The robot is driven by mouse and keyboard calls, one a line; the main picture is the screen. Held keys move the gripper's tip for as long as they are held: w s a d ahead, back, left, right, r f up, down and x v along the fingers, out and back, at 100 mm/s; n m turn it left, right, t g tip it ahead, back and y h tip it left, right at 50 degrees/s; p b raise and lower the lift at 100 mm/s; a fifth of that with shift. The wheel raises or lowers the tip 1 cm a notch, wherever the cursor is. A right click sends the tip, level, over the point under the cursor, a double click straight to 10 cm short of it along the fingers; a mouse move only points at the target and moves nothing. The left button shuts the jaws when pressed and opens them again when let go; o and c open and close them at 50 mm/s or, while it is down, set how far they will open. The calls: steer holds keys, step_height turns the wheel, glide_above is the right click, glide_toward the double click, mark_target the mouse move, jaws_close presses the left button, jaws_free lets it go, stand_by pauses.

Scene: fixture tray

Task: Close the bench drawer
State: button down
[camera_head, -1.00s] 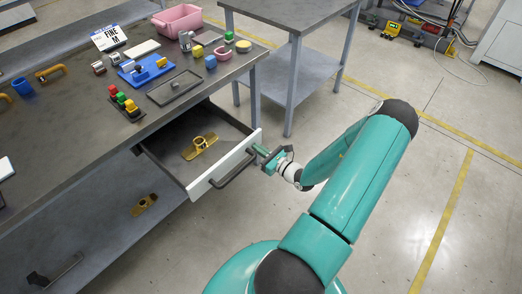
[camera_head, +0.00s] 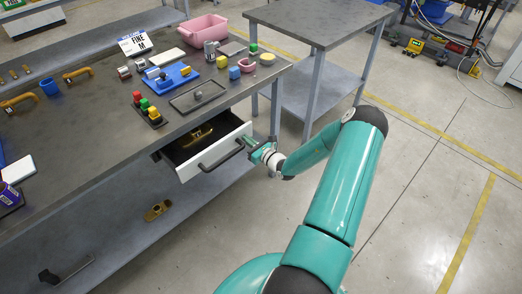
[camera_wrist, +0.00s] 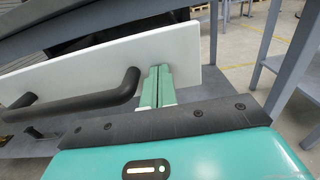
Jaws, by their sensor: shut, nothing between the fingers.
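The bench drawer (camera_head: 188,167) has a white front with a dark bar handle (camera_head: 222,157) and stands partly open under the bench (camera_head: 95,130). A brass-coloured part lies inside it, partly hidden by the drawer front. My gripper (camera_head: 250,143) is shut and empty at the right end of the drawer front, beside the handle. In the wrist view the green fingers (camera_wrist: 155,88) are together against or just before the white drawer front (camera_wrist: 190,50), to the right of the handle (camera_wrist: 80,106). I cannot tell whether the fingertips touch it.
The bench top holds a blue fixture (camera_head: 170,76), a dark tray (camera_head: 200,97), coloured blocks (camera_head: 148,109) and a pink bin (camera_head: 203,28). A second grey table (camera_head: 318,22) stands to the right. A brass part (camera_head: 158,211) lies on the lower shelf.

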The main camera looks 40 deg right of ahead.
mark_target(233, 128)
steer(key=w, duration=1)
steer(key=shift+a, duration=0.15)
steer(key=shift+s, duration=0.1)
